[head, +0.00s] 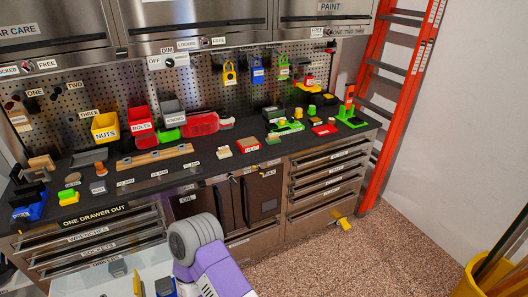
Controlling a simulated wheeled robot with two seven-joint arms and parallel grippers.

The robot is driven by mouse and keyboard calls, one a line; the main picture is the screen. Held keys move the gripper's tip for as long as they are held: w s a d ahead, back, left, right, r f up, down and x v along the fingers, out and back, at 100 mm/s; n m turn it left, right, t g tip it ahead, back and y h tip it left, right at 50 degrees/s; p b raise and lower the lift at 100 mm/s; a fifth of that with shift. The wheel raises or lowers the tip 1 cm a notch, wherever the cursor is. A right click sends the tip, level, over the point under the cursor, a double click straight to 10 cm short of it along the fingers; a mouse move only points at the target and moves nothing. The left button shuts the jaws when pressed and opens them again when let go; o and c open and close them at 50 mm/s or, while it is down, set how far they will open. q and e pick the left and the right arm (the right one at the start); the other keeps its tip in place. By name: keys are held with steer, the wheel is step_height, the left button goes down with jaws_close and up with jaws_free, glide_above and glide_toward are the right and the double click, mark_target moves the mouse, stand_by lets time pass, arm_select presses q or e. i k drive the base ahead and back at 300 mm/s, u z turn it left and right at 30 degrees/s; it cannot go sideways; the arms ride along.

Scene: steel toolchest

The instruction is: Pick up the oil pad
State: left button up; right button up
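I cannot pick out the oil pad for certain, as no label reading oil pad is legible. Several small pad-like blocks lie on the dark workbench top (215,172). They include a red block with a white label (249,145), a pale block with some green (223,152), a small green and pale block (273,138) and a flat red piece (325,129). A purple and grey part of my arm (205,262) rises at the bottom centre, in front of the drawers. Neither gripper's fingers are visible.
Yellow NUTS bin (105,127), red BOLTS bin (140,122) and grey bin (172,112) stand along the pegboard. A green toy-like car (286,128) sits right of centre. An orange ladder (398,90) stands at right. A yellow bucket (478,282) is on the open floor.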

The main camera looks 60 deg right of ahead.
mark_target(223, 152)
steer(key=z, duration=1.7)
